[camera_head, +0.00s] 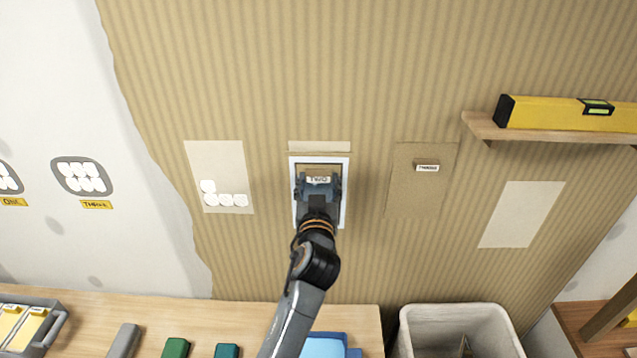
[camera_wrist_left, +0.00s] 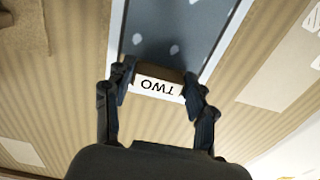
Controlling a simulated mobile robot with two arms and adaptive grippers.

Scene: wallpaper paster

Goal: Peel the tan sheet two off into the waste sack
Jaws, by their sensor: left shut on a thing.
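My left gripper (camera_head: 318,190) is shut on the tab lettered TWO (camera_head: 318,180), in front of the wall. In the left wrist view the gripper (camera_wrist_left: 155,90) has a finger on each side of that tab (camera_wrist_left: 160,87), upside down there. A grey-blue panel with pale spots (camera_wrist_left: 175,35) shows beyond the tab in the wrist view. The waste sack, a whitish open container (camera_head: 405,340), stands low at the right. My right gripper is not in view.
Another tan sheet with a label (camera_head: 408,195) hangs to the right. Pale patches (camera_head: 215,165) flank them. A shelf (camera_head: 560,136) with a yellow level (camera_head: 550,113) juts out at upper right. A wooden table (camera_head: 100,312) below holds a grey tray (camera_head: 50,325) and coloured blocks.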

